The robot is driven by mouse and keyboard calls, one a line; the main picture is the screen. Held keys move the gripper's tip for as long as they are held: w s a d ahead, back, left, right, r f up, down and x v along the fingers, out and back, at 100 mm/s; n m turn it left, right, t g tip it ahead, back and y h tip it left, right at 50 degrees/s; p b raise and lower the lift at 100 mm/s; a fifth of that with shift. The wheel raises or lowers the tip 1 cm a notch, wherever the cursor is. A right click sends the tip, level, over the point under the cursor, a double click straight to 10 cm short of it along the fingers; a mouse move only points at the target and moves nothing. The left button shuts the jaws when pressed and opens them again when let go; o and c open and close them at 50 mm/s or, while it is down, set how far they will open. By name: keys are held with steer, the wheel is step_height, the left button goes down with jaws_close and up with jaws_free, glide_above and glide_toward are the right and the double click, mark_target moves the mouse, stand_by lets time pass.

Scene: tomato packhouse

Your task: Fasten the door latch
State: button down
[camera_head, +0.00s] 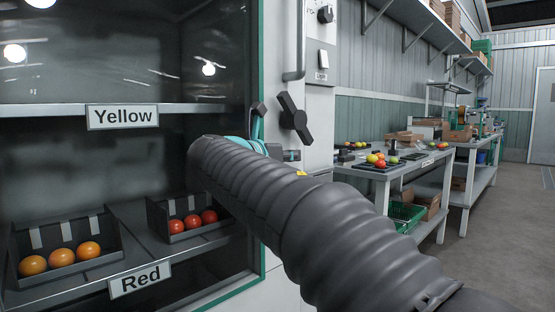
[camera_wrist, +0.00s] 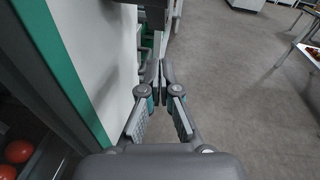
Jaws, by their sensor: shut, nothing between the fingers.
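The door latch (camera_head: 294,118) is a black turning handle on the pale cabinet post, just right of the glass door's green edge (camera_head: 257,60). It sits tilted, not straight up. In the head view my arm hides most of the gripper, which is just below and left of the latch. I cannot tell whether it touches the latch. A dark part at the top of the wrist view may be the latch.
The cabinet holds a "Yellow" shelf (camera_head: 40,110) and a "Red" shelf (camera_head: 75,296) with orange and red tomatoes in dark trays. A grey door handle (camera_head: 293,40) and switch box (camera_head: 322,60) are above.

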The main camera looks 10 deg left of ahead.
mark_target(307, 144)
steer(key=shift+w+d+r, duration=0.35)
steer(key=shift+w+r, duration=0.3)
steer(key=shift+w, duration=0.15)
steer(key=shift+w+d+r, duration=0.35)
steer(key=shift+w+r, duration=0.25)
steer(key=shift+w, duration=0.2)
steer(key=shift+f, duration=0.15)
